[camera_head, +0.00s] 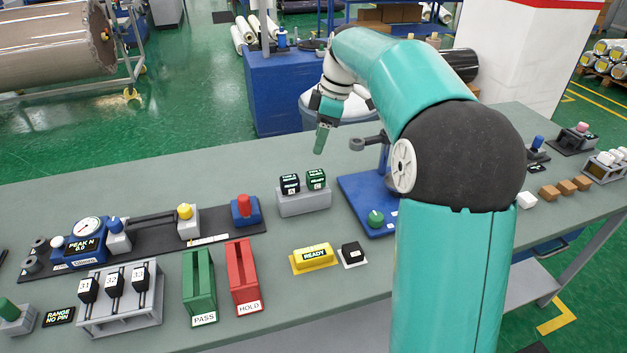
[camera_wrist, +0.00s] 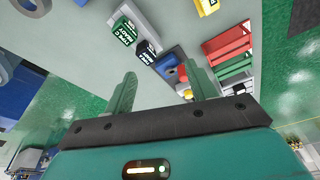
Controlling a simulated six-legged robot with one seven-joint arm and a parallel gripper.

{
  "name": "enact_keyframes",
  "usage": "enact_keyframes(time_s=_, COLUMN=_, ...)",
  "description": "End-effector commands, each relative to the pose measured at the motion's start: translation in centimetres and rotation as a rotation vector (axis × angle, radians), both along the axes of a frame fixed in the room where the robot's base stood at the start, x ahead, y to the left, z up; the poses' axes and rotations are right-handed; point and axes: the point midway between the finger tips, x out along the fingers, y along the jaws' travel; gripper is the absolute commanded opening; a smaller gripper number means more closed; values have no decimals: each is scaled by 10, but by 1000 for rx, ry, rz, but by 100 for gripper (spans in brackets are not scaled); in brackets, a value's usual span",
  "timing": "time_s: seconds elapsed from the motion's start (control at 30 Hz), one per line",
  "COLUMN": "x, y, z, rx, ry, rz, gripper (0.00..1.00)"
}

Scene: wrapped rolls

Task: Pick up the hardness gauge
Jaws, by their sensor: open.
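Two small boxy units with lit READY screens stand side by side in a grey holder (camera_head: 304,205) at the middle of the bench. The left one is dark (camera_head: 290,184) and marked A; the right one is green (camera_head: 316,179). They look like hand gauges, but I cannot tell which is the hardness gauge. In the wrist view the green unit (camera_wrist: 124,31) and dark unit (camera_wrist: 147,50) lie beyond my fingers. My gripper (camera_head: 321,146) is open and empty, raised near the bench's far edge and apart from both units. It also shows in the wrist view (camera_wrist: 161,80).
A blue stand (camera_head: 358,200) with a green knob is right of the holder. A red-topped blue block (camera_head: 246,209) is left. Green PASS (camera_head: 199,287) and red HOLD (camera_head: 243,276) bins, and a yellow READY box (camera_head: 314,259), are in front.

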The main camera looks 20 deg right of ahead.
Motion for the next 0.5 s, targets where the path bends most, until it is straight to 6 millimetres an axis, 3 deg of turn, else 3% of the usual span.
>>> enact_keyframes(time_s=0.2, x=48, y=-33, z=-36, rx=79, ry=-6, rz=218, gripper=56)
enact_keyframes(time_s=0.5, x=72, y=-56, z=-63, rx=141, ry=-37, rz=379, gripper=56)
